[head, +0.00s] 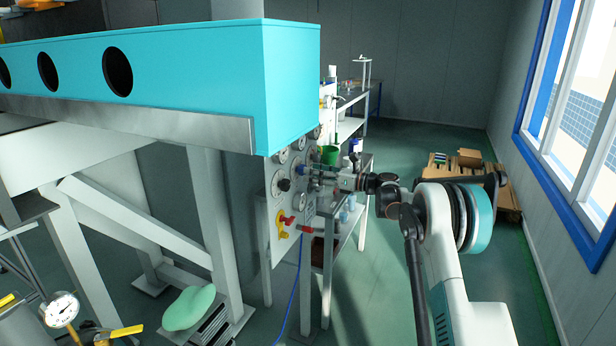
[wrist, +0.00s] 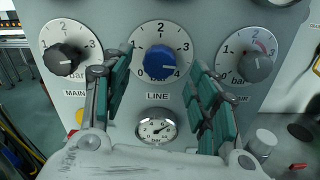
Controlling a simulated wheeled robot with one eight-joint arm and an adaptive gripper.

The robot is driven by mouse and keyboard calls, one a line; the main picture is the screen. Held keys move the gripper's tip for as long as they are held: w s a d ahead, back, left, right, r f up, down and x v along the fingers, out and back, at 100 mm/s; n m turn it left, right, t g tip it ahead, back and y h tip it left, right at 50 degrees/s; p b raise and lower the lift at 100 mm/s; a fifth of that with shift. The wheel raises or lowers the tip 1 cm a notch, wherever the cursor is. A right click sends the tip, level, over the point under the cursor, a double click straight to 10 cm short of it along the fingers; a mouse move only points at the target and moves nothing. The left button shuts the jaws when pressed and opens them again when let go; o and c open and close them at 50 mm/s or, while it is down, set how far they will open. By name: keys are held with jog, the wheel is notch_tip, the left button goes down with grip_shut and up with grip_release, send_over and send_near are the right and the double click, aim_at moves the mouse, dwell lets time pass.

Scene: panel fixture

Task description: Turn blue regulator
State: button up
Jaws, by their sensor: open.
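The blue regulator knob (wrist: 158,60) sits on a round white dial above the word LINE, in the middle of the wrist view. The dial carries marks from 0 to 4 in bar. My gripper (wrist: 160,66) is open, with one green-padded finger on each side of the knob in the picture. I cannot tell whether the pads touch it; gaps show on both sides. In the head view my gripper (head: 322,176) reaches left to the panel (head: 283,215), and the blue knob is small there and partly hidden.
A dark knob (wrist: 62,58) on the MAIN dial is at left, and a grey knob (wrist: 255,66) on another dial is at right. A pressure gauge (wrist: 156,130) lies below the blue knob. A turquoise beam (head: 180,80) overhangs the panel. Open floor (head: 400,150) lies behind my arm.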

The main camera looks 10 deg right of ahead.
aim_at(301, 170)
jog(key=shift+x, duration=1.45)
jog(key=c, duration=1.1)
jog(key=shift+o, duration=0.2)
jog(key=n+p, duration=0.3)
jog(key=n, duration=2.2)
jog(key=shift+n, duration=0.4)
